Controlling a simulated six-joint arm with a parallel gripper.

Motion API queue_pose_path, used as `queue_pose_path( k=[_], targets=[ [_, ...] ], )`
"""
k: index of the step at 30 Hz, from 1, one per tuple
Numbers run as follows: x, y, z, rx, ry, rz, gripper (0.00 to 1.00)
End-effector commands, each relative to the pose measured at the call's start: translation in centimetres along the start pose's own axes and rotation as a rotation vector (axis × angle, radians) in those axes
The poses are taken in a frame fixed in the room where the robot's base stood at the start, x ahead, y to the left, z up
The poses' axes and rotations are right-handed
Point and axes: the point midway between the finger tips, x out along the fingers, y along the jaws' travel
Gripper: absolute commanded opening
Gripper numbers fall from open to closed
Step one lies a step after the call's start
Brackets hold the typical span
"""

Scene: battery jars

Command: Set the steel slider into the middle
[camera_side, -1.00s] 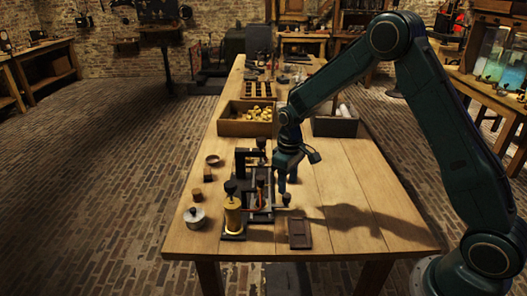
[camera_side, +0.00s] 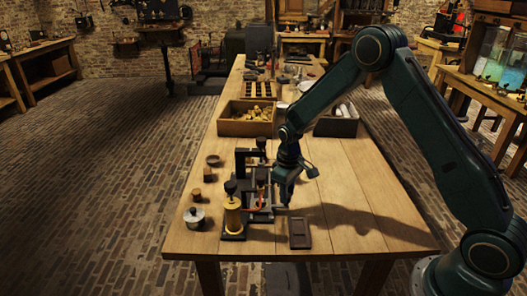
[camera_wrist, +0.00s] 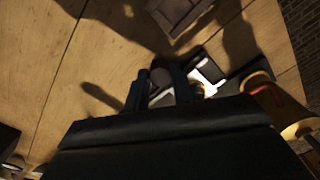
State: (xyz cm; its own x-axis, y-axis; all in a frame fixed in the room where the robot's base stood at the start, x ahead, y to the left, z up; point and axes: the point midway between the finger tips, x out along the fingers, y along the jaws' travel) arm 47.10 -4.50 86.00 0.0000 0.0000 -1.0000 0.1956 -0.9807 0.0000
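The apparatus (camera_side: 250,190) stands on the table, with a brass coil (camera_side: 232,214) at its front and a dark upright frame behind. My gripper (camera_side: 283,204) is low at its right side, where the slider's knob is; the fingers mostly hide the knob in the side view. In the wrist view my gripper (camera_wrist: 161,88) points at a dark round knob (camera_wrist: 162,76) between the fingertips. Bright metal parts (camera_wrist: 208,72) show beside the right finger. The slider's position along its track is hidden, and I cannot tell whether the fingers press on the knob.
A dark flat tray (camera_side: 300,233) lies just right of the apparatus. A lidded pot (camera_side: 195,217), corks and a small ring (camera_side: 213,160) lie on the left. Wooden boxes (camera_side: 246,127) stand behind. The table's right front is clear.

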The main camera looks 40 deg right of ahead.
Motion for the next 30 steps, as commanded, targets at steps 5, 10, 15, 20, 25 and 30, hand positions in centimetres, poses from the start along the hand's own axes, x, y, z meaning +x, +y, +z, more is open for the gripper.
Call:
queue_pose_path(
  k=[5, 10, 15, 20, 25, 30],
  targets=[
    [0.0, 0.0, 0.0, 0.000, 0.000, 0.000, 0.00],
    [0.0, 0.7, -0.5, 0.002, 0.000, 0.000, 0.00],
    [0.0, 2.5, -1.7, 0.002, 0.001, 0.000, 0.00],
    [0.0, 4.3, -3.0, 0.001, 0.002, 0.001, 0.00],
    [0.0, 5.9, -4.1, 0.001, 0.003, 0.001, 0.00],
    [0.0, 6.7, -4.5, -0.001, 0.003, 0.001, 0.00]
  ],
)
